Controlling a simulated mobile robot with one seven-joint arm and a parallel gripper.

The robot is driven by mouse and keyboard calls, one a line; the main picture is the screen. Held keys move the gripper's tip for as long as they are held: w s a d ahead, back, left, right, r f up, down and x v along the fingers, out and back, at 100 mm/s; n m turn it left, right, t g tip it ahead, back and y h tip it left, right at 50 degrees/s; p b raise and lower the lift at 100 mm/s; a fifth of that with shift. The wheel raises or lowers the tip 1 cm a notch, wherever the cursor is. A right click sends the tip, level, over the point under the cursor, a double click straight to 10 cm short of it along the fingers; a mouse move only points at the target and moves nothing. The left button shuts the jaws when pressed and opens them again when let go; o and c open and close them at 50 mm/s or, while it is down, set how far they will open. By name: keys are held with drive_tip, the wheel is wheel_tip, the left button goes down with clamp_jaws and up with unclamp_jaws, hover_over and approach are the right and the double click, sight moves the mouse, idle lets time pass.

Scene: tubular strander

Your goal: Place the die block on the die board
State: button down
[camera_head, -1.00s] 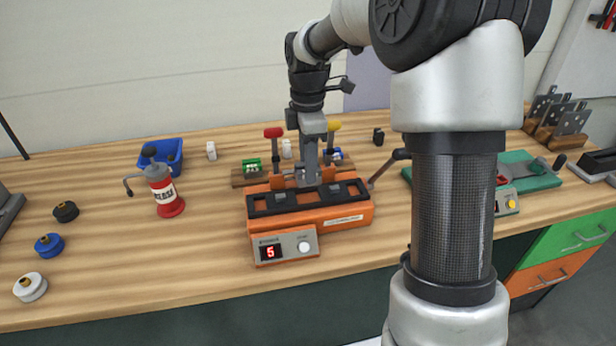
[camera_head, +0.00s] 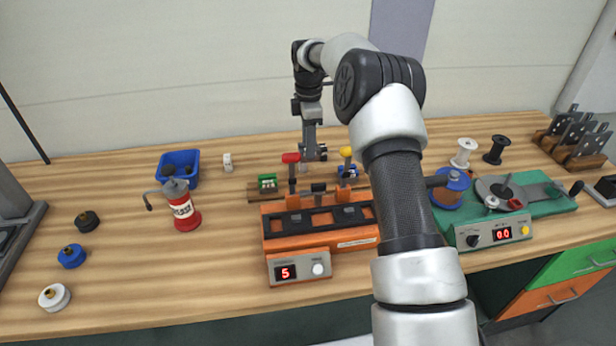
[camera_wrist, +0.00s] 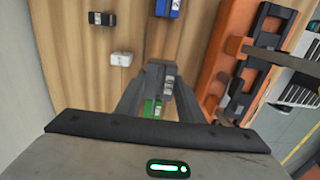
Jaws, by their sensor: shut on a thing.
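My gripper (camera_head: 313,154) is shut on a small grey die block (camera_wrist: 168,83) with light markings. It holds the block in the air, in front of the wooden die board (camera_head: 254,191) as the wrist view looks down on it. The die board lies behind the orange machine. A green block (camera_head: 267,184) sits at the board's left end and a blue block (camera_head: 347,171) toward its right end. In the wrist view the green block (camera_wrist: 152,108) is partly hidden by my fingers. The board's middle is partly hidden by the machine's levers.
The orange machine (camera_head: 290,244), with red and yellow upright levers, stands in front of the board. A white block (camera_wrist: 121,58) and a dark block (camera_wrist: 102,18) lie toward the wall. A blue bin (camera_head: 179,167) and grease can (camera_head: 184,208) stand left; a green machine (camera_head: 540,205) stands right.

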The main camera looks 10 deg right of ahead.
wheel_tip(320, 180, down, 10)
drive_tip(key=shift+w+r, duration=0.1)
idle(0.4)
drive_tip(key=shift+f, duration=0.3)
drive_tip(key=c, duration=1.2)
unclamp_jaws()
drive_tip(key=shift+r, duration=0.15)
